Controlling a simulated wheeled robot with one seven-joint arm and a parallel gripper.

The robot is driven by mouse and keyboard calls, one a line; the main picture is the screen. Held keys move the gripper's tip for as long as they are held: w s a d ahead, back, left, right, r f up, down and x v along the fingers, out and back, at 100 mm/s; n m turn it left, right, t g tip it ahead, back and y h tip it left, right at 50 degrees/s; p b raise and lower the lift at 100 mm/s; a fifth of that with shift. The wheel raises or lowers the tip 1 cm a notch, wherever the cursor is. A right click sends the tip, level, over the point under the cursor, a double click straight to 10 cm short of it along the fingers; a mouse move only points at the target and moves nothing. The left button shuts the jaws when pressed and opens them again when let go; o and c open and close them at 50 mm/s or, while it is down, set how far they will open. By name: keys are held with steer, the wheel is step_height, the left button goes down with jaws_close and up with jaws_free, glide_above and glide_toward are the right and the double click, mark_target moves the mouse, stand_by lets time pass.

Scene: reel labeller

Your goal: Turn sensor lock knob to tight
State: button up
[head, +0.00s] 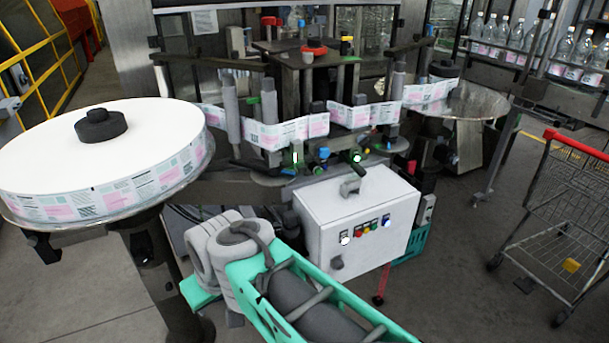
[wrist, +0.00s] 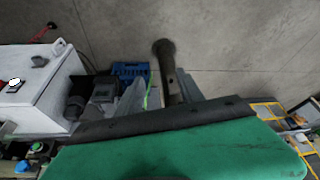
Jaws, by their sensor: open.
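The labeller (head: 305,115) stands in the middle of the head view, with a label strip (head: 280,131) threaded across its front. Small black, green and blue knobs (head: 323,153) sit below the strip, above a white control box (head: 345,238). I cannot tell which is the sensor lock knob, nor its setting. In the wrist view a green and a blue knob (wrist: 38,152) show at the lower left, beside the white box (wrist: 35,92). My teal and grey arm reaches in from the bottom of the head view.
A large label reel (head: 60,155) on a stand fills the left. A shopping cart (head: 560,215) stands at the right, below a conveyor with bottles (head: 515,40). A green crate (head: 415,245) sits behind the control box. The floor between box and cart is mostly clear.

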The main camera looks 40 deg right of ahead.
steer(key=w+d+f+m+t+b, duration=0.1)
steer(key=w+d+f+t+b, duration=0.3)
steer(key=w+d+b, duration=0.5)
steer(key=w+d+r+m+t+h+b, duration=0.15)
steer(key=w+d+t+b, duration=0.4)
steer(key=d, duration=0.65)
steer(key=m+t+h+b, duration=0.3)
steer(key=t+h+b, duration=0.1)
steer(key=b, duration=0.3)
glide_toward(303, 170)
steer(key=shift+g, duration=0.25)
steer(key=x, duration=0.8)
steer(key=shift+w+d+r, duration=0.1)
steer(key=shift+r, duration=0.15)
steer(key=shift+w, duration=0.2)
steer(key=shift+c, duration=0.5)
jaws_close()
